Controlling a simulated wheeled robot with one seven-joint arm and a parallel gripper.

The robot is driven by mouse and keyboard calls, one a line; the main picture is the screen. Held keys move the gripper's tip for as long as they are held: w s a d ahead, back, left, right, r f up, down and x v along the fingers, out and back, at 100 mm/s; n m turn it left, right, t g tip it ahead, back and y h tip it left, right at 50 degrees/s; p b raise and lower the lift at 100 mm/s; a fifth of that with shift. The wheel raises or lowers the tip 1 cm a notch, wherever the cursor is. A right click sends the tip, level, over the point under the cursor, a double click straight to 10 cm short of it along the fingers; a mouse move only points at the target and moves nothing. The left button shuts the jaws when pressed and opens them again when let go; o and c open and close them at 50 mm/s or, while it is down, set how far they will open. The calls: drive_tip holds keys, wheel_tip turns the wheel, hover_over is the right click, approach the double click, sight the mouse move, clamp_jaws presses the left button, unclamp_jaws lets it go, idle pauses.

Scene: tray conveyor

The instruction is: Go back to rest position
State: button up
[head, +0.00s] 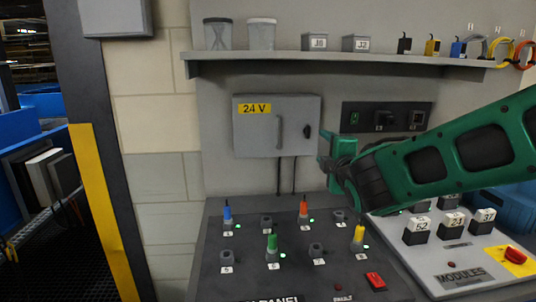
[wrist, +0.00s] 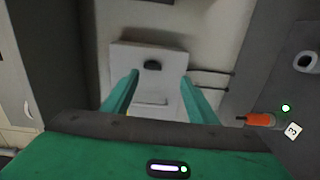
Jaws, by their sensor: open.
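My green arm reaches in from the right in the head view. My gripper (head: 328,150) is in front of the wall, just right of the grey 24 V box (head: 262,142). In the wrist view my gripper (wrist: 160,78) has its two green fingers spread apart with nothing between them. The 24 V box (wrist: 142,56) shows beyond the fingertips. In the head view the dark panel (head: 215,285) below holds a blue plug (head: 227,213), an orange plug (head: 304,208), a green plug (head: 271,242) and a yellow plug (head: 359,234), all upright. The orange plug also shows in the wrist view (wrist: 259,120).
A modules board (head: 455,265) with labelled blocks and a red switch (head: 515,256) lies at right, under my arm. A shelf (head: 330,58) with jars, boxes and cables runs above. A yellow-and-black post (head: 92,190) stands at left. A red button (head: 375,281) sits on the panel.

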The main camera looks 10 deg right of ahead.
drive_tip(key=s+d+f+m+g+h, duration=0.2)
drive_tip(key=s+d+f+m+g, duration=0.4)
drive_tip(key=d, duration=0.3)
drive_tip(key=s+d+f+m+g+h, duration=0.2)
drive_tip(key=s+d+f+m+g, duration=0.1)
drive_tip(key=s+d+f+m, duration=0.5)
drive_tip(key=s+d+f+m+g, duration=0.1)
drive_tip(key=s, duration=0.3)
drive_tip(key=s+d+f+m+g+y, duration=0.1)
drive_tip(key=s+m+g, duration=0.1)
drive_tip(key=s, duration=0.2)
drive_tip(key=s+d+f+m+g, duration=0.1)
drive_tip(key=s+f, duration=0.1)
drive_tip(key=s, duration=0.2)
drive_tip(key=shift+s+m+g+y, duration=0.25)
drive_tip(key=shift+m+g+y, duration=0.15)
drive_tip(key=s+a+f+m+g+y, duration=0.1)
drive_tip(key=s+a+m+g+y, duration=0.1)
drive_tip(key=s, duration=1)
drive_tip(key=a+m+g, duration=0.1)
drive_tip(key=m+g, duration=0.1)
drive_tip(key=m, duration=0.1)
drive_tip(key=shift+s+f+y, duration=0.25)
drive_tip(key=shift+s+y, duration=0.05)
drive_tip(key=shift+y, duration=0.1)
